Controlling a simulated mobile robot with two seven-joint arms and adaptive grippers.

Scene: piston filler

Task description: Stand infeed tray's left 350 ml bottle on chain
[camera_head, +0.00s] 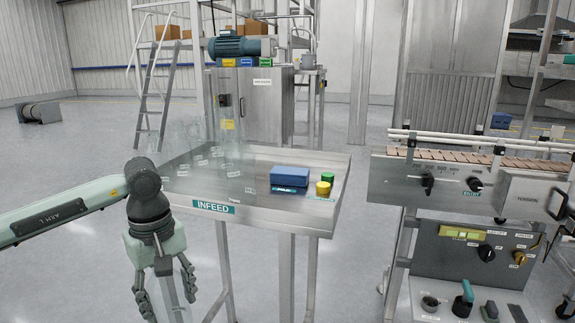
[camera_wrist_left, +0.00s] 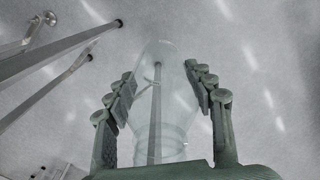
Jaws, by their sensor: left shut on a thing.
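My left gripper (camera_head: 170,303) points down in front of the infeed tray's left front side, off the tray. In the left wrist view the left gripper (camera_wrist_left: 160,76) is shut on a clear bottle (camera_wrist_left: 160,110), with fingers on both sides of it. The infeed tray (camera_head: 262,217) carries an INFEED label and several clear bottles (camera_head: 205,150) towards its left and back. The chain (camera_head: 470,161) runs along the conveyor at the right, between rails, and its visible part looks clear. The held bottle's size marking cannot be read. My right gripper is not in view.
A blue box (camera_head: 290,177), a yellow knob-like piece (camera_head: 323,188) and a green one (camera_head: 327,177) stand on the tray's right part. A control panel (camera_head: 470,250) with knobs sits below the conveyor. A floor gap separates tray and conveyor.

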